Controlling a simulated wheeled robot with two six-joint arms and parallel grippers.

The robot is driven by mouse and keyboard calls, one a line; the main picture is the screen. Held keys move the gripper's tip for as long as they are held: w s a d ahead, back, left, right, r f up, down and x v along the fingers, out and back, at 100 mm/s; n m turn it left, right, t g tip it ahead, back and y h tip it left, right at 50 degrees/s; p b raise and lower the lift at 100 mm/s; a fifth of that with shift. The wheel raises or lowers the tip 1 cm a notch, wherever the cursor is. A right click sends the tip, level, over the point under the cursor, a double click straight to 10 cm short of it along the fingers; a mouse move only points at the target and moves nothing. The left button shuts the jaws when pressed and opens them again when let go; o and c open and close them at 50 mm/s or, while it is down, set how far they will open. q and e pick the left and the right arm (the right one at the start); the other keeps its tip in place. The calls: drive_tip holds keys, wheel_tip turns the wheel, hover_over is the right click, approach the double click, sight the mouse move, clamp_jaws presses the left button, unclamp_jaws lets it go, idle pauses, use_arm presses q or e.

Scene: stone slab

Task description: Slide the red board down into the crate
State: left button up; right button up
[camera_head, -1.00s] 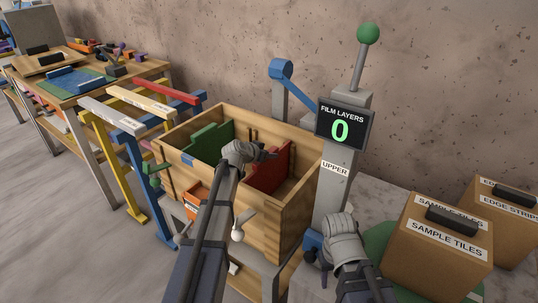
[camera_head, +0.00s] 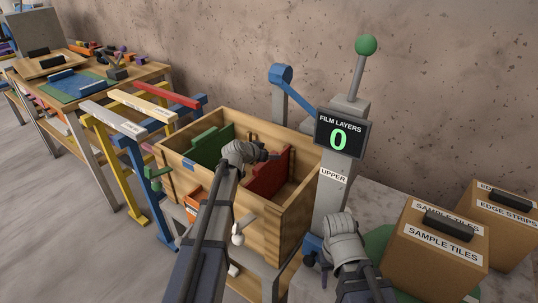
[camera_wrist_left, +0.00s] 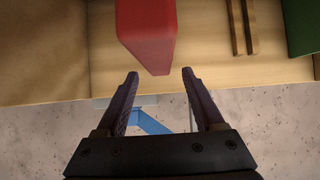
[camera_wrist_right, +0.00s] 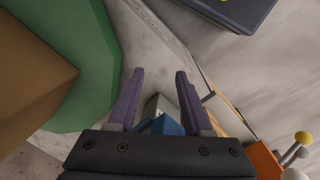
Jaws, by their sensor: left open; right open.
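The red board (camera_head: 268,176) stands inside the wooden crate (camera_head: 277,218), toward its right side, with its upper part showing. Its lower edge is hidden by the crate wall and my left arm. My left gripper (camera_head: 268,155) is over the crate at the board's top. In the left wrist view the red board (camera_wrist_left: 147,35) lies ahead of the open fingers (camera_wrist_left: 160,95), with nothing between them. My right gripper (camera_head: 313,252) is low, right of the crate beside the grey post. In the right wrist view its fingers (camera_wrist_right: 160,98) are open, with a blue part (camera_wrist_right: 165,125) beyond them.
A green board (camera_head: 210,146) stands in the crate's left part. A post with a "FILM LAYERS 0" display (camera_head: 339,135) and green-knobbed lever (camera_head: 365,46) stands right of the crate. Cartons (camera_head: 437,235) lie farther right. Coloured racks (camera_head: 130,130) stand left.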

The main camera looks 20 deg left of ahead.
use_arm(q)
wheel_tip(320, 180, up, 8)
drive_tip(key=p, duration=0.7)
